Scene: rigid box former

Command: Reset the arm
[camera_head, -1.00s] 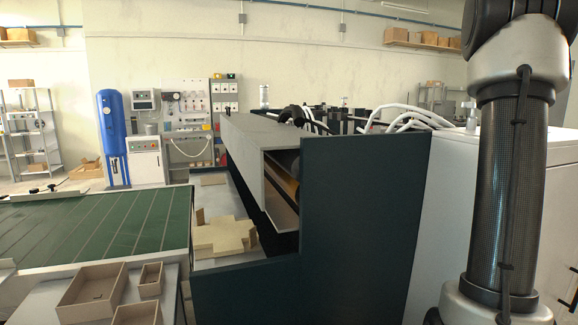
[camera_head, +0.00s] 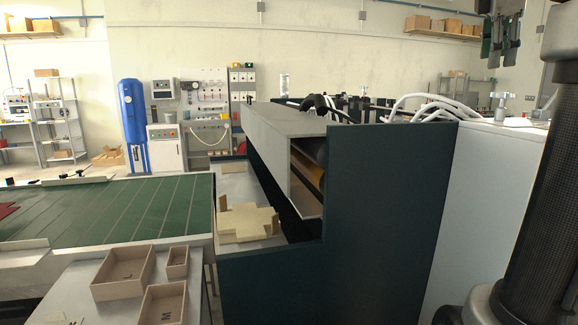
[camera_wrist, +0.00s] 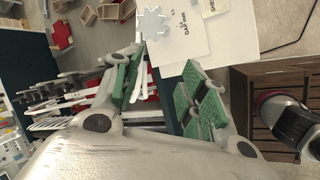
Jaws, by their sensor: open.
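My gripper (camera_head: 498,55) hangs at the upper right of the head view, high in front of the back wall, fingers pointing down. In the wrist view my gripper (camera_wrist: 163,88) shows two spread fingers with green pads. Nothing is visibly held between them. My dark arm link stands at the right edge of the head view and hides part of what is behind it.
A dark machine panel (camera_head: 385,220) and a white cabinet (camera_head: 490,215) stand close in front. Open boxes (camera_head: 122,290) sit on a table at lower left, beside a green conveyor (camera_head: 120,215). White printed sheets (camera_wrist: 180,45) show in the wrist view.

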